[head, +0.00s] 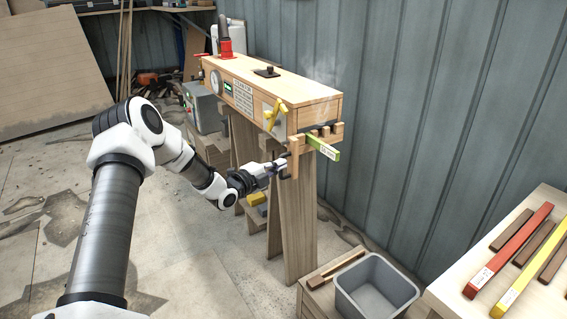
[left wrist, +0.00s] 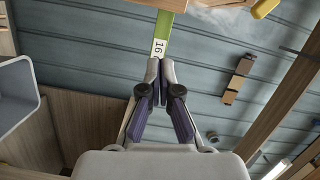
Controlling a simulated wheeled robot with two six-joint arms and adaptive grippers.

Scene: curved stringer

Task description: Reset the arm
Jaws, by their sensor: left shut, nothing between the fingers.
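My left arm reaches in from the left in the head view. Its gripper (head: 280,167) is beside the front end of the wooden steam box (head: 300,88), below and left of a green strip (head: 324,148). In the left wrist view the fingertips (left wrist: 160,68) are together with nothing between them. The green strip (left wrist: 164,32), with a white label reading 16, shows just beyond the tips there. My right gripper is not in view.
A grey bin (head: 375,290) stands at the lower right. A table (head: 453,285) at the right holds a red strip (head: 508,250), a yellow strip (head: 535,268) and several brown bars. The box has a yellow handle (head: 273,115) and wooden legs (head: 298,225). The floor at left is mostly open.

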